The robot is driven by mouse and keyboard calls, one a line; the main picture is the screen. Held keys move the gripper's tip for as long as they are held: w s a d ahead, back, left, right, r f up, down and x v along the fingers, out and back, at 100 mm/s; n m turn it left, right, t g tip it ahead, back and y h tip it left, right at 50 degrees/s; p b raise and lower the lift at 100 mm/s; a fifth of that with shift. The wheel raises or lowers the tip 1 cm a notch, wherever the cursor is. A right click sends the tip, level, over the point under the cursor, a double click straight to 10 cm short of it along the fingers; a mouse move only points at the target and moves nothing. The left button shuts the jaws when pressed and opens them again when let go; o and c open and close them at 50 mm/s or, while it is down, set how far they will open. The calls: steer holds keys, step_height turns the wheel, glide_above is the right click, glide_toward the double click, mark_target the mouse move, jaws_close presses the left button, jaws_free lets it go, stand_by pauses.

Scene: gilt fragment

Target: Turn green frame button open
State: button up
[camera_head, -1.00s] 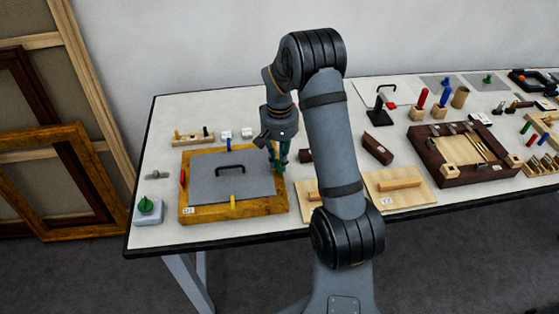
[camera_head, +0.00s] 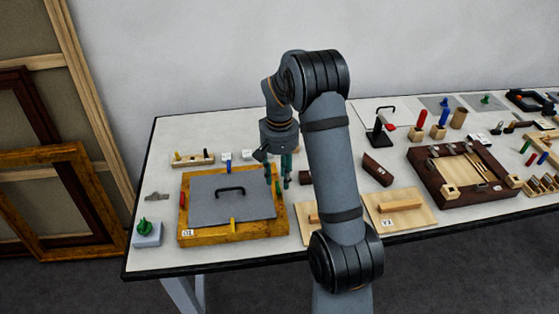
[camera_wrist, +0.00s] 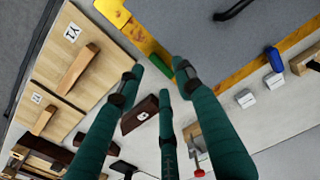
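The gold frame (camera_head: 186,238) lies flat at the left of the table, with a grey panel (camera_head: 215,208) and black handle inside it. The green frame button (camera_wrist: 112,12) shows on the frame's right side, at the top of the wrist view. In the head view it is hard to separate from my teal fingers. My gripper (camera_head: 278,182) points down over the frame's right edge, towards its back corner. In the wrist view its three fingers (camera_wrist: 160,80) are spread with nothing between them.
Blue (camera_head: 227,158), red (camera_head: 183,201) and yellow (camera_head: 233,227) buttons stand on the frame's other sides. A dark brown block (camera_head: 377,169) and wooden boards (camera_head: 398,218) lie to the right. A green knob on a block (camera_head: 145,228) stands at left.

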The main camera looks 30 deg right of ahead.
mark_target(278, 188)
step_height(278, 188, up, 9)
stand_by(0.3)
steer(key=shift+f, duration=0.1)
step_height(278, 188, down, 12)
steer(key=shift+r, duration=0.1)
stand_by(0.6)
stand_by(0.4)
